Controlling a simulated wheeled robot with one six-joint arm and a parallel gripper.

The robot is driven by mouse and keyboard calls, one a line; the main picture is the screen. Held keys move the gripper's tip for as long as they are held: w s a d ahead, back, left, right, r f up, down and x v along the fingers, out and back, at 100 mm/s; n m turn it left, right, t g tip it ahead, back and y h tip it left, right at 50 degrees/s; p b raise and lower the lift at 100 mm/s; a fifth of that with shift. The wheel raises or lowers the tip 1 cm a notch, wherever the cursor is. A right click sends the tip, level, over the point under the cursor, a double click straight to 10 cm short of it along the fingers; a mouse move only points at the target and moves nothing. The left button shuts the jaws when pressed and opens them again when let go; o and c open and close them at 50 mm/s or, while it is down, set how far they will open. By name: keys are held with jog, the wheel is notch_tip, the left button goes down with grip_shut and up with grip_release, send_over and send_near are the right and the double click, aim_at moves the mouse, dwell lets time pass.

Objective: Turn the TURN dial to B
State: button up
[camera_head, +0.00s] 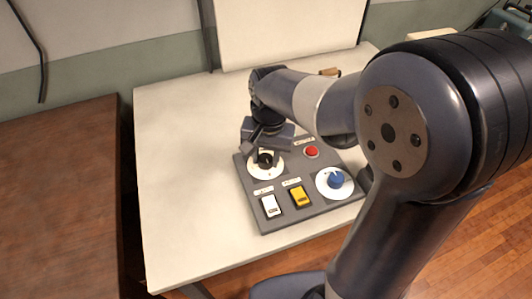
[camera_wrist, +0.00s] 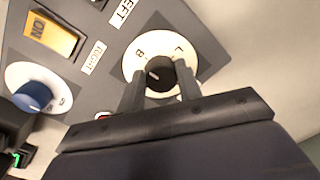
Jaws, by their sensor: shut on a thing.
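A white round dial (camera_wrist: 158,44) with a black knob (camera_wrist: 159,68) sits on a grey control panel (camera_head: 277,211). The letters B and L show on its white face in the wrist view. A small pale mark on the knob lies toward its left side; its exact heading is hard to tell. My gripper (camera_wrist: 161,80) has one finger on each side of the black knob and is shut on it. In the head view my gripper (camera_head: 262,151) comes down over this dial at the panel's back left. The dial's TURN label is not readable.
A second white dial with a blue knob (camera_head: 336,179) stands at the panel's right. A red button (camera_head: 311,152), a white switch (camera_head: 270,205) and a yellow switch (camera_head: 300,196) share the panel. The pale table (camera_head: 185,190) is clear to the left.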

aim_at(268, 159)
dwell(0.4)
jog(key=o, duration=1)
jog(key=shift+c, duration=0.2)
notch_tip(268, 159, up, 11)
jog(key=p, duration=0.1)
jog(key=shift+d, duration=0.25)
jog(key=shift+f, duration=0.2)
jog(key=f, duration=0.7)
jog(key=f+b, duration=0.1)
jog(key=f, duration=0.2)
jog(key=shift+a+f, duration=0.25)
jog(key=shift+f, duration=0.15)
jog(key=shift+r, duration=0.1)
